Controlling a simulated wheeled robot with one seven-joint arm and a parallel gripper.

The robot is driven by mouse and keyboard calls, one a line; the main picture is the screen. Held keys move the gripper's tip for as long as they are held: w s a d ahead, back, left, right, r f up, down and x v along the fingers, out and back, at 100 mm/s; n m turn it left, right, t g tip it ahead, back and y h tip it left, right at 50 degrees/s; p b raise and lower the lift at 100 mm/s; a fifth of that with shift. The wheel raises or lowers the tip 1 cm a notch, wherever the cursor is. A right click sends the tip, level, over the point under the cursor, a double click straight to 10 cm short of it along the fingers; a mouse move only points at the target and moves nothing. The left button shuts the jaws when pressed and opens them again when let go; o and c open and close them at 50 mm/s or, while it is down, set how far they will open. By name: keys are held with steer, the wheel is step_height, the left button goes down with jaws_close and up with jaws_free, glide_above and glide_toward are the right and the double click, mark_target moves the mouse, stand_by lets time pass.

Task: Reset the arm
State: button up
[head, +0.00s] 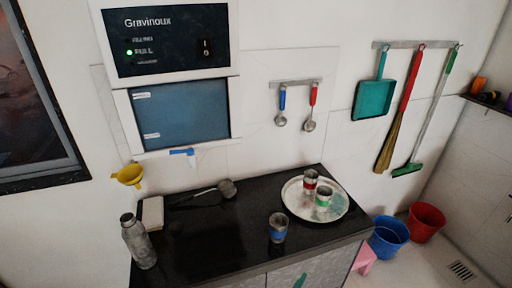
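My arm and gripper do not show in the head view, so whether the gripper is open or shut is hidden. No clay pot can be made out. A black counter (205,243) stands along the wall. A round steel tray (295,207) on its right side holds a cup with a red band (310,180) and a cup with a green band (323,197). A cup with a blue band (278,228) stands left of the tray. A grey bottle (138,243) stands at the counter's left end.
A ladle (226,189) lies at the counter's back. A water dispenser (172,60) with a blue tap (181,152) hangs above, beside a yellow funnel (128,175). Blue (389,237) and red (426,222) buckets stand on the floor at right. The counter's front middle is clear.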

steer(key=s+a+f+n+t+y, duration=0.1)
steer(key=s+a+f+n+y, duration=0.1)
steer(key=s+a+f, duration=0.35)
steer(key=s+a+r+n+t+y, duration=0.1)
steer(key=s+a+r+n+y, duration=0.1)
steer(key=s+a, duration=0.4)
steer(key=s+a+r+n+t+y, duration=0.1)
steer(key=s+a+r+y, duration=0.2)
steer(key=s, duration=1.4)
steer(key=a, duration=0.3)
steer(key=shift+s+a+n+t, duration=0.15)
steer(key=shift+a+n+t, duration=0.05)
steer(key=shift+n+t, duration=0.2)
